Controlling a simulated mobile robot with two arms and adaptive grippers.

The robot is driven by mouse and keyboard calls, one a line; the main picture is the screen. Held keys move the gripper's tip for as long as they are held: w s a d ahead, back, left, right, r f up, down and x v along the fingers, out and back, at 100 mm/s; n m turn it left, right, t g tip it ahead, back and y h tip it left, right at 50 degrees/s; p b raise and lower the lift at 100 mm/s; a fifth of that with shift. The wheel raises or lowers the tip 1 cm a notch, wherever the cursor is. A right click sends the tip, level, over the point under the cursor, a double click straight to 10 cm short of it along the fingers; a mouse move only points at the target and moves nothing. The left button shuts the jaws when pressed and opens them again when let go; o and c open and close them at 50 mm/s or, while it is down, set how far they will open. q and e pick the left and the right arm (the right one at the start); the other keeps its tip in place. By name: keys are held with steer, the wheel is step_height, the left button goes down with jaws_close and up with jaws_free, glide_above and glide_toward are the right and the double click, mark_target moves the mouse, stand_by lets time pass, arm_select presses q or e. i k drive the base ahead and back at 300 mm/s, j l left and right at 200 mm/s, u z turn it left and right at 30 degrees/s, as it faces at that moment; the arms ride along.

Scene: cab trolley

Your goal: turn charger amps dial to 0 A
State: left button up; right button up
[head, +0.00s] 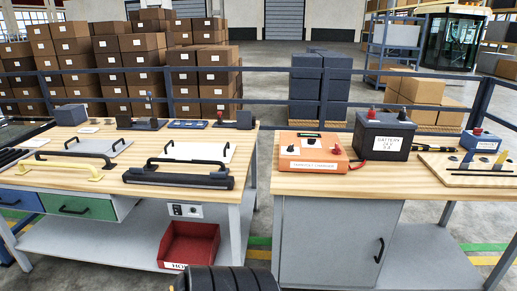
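The orange charger box (312,163) sits on the right-hand wooden bench, left of the battery. A red clamp or lead end lies at the charger's right side. Neither of my grippers is in view.
A wooden board (468,168) with tools lies at the far right. The left bench (75,196) holds handles and panels. A gap separates the benches; a red bin (189,244) sits below.

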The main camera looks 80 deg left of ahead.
mark_target(311, 141)
steer(key=u, duration=2.1)
steer(key=i+l, duration=0.25)
steer(key=i, duration=0.15)
steer(key=j+u, duration=0.05)
